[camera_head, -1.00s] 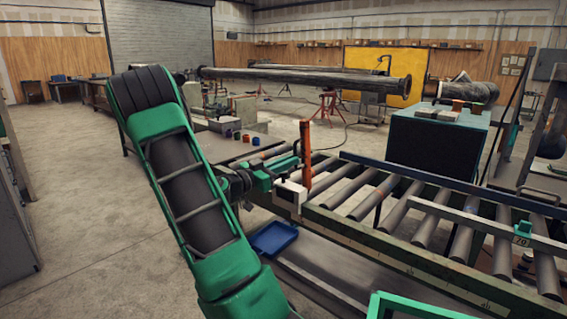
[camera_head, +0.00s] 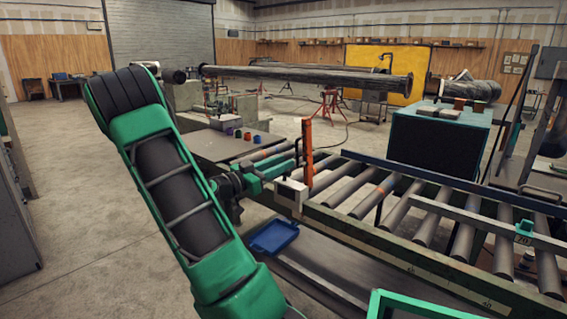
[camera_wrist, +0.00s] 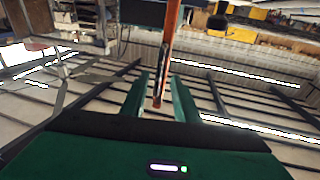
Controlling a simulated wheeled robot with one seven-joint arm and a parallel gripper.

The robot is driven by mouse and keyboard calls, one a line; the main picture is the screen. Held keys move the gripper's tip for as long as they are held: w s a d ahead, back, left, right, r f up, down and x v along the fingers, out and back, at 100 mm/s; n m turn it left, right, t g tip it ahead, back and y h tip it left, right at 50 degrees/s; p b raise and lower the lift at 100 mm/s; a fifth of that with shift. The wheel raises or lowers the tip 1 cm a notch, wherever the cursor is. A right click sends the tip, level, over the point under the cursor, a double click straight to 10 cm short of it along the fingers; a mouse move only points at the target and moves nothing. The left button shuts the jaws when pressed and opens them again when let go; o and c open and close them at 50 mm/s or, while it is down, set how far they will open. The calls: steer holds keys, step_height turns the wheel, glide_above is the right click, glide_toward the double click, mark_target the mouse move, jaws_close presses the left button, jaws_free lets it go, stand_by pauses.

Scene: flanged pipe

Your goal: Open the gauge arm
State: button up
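The orange gauge arm (camera_head: 307,152) stands upright at the near left end of the roller conveyor. A white box (camera_head: 291,192) sits at its foot. My gripper (camera_head: 290,170) is beside the orange arm, at its lower part. In the wrist view my gripper (camera_wrist: 158,100) has its two green fingers apart. The orange arm (camera_wrist: 171,35) shows upright between and beyond the fingers, with a dark slotted strip on its lower part. A gap shows between the arm and the left finger; contact on the right is unclear.
The roller conveyor (camera_head: 395,212) runs to the right. A blue tray (camera_head: 273,237) lies low beneath my gripper. Small coloured cups (camera_head: 247,136) stand on a grey table behind. Open floor lies left.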

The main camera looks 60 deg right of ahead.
steer(key=v, duration=0.7)
stand_by(0.3)
steer(key=s+a+f+n+t+y, duration=0.35)
steer(key=s+a+f+y, duration=0.35)
steer(key=f+y, duration=0.3)
steer(key=s+a+r+n+t+y, duration=0.1)
steer(key=a+n+t+y, duration=0.4)
steer(key=a+n, duration=0.8)
steer(key=a+y, duration=0.2)
steer(key=a, duration=0.7)
steer(key=shift+s+a+n, duration=0.25)
steer(key=shift+a+n, duration=0.1)
